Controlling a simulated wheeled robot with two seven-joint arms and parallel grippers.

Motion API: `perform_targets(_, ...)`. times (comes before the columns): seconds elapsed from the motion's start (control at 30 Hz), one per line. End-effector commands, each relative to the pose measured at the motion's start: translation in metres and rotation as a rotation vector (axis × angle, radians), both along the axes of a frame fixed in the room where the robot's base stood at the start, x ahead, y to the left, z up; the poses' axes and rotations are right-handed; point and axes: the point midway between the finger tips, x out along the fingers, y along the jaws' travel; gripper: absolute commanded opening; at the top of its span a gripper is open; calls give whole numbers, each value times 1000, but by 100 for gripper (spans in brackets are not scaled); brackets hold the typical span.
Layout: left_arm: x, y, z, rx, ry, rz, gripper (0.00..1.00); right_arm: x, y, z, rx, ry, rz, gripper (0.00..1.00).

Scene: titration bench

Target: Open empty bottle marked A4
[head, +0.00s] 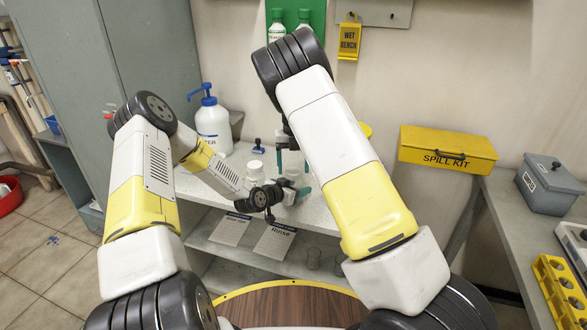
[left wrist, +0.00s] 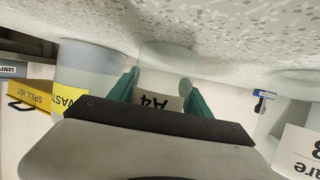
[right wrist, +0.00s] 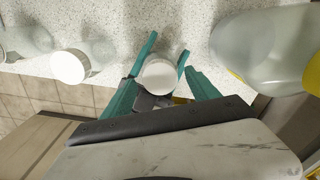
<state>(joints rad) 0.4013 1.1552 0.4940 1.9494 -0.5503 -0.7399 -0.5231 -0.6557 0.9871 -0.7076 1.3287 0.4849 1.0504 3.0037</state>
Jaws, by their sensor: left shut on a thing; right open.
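The clear bottle marked A4 (left wrist: 160,101) is between the teal fingers of my left gripper (left wrist: 160,92), which is shut on it; the picture is upside down there. The bottle stands on the speckled bench shelf, and its white cap (right wrist: 159,75) is on it in the right wrist view. My right gripper (right wrist: 158,82) is open, with its teal fingers on either side of the cap from above. In the head view my right gripper (head: 292,160) hangs over the bottle, and my left gripper (head: 290,192) reaches in low from the left. The arms partly hide the bottle.
Another white-capped bottle (right wrist: 70,66) stands close by on the shelf. A waste container (left wrist: 85,68) stands on the other side. A large pump bottle (head: 213,125) is at the back left. A yellow spill kit box (head: 447,148) is to the right.

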Motion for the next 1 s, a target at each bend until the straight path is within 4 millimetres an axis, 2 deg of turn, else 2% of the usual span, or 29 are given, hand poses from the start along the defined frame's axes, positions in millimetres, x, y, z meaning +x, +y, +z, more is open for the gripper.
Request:
perform_targets(0.23,0,0,0,0,0,0,0,0,1,33,0,-2,1,69)
perform_targets(0.47,0,0,0,0,0,0,0,0,0,37,0,-1,0,69)
perform_targets(0.5,0,0,0,0,0,0,59,0,0,37,0,-1,0,69)
perform_targets(0.6,0,0,0,0,0,0,79,0,0,37,0,-1,0,69)
perform_targets(0.63,0,0,0,0,0,0,82,0,0,37,0,-1,0,69)
perform_targets(1.0,-3,3,2,1,-1,1,82,0,0,37,0,-1,0,69)
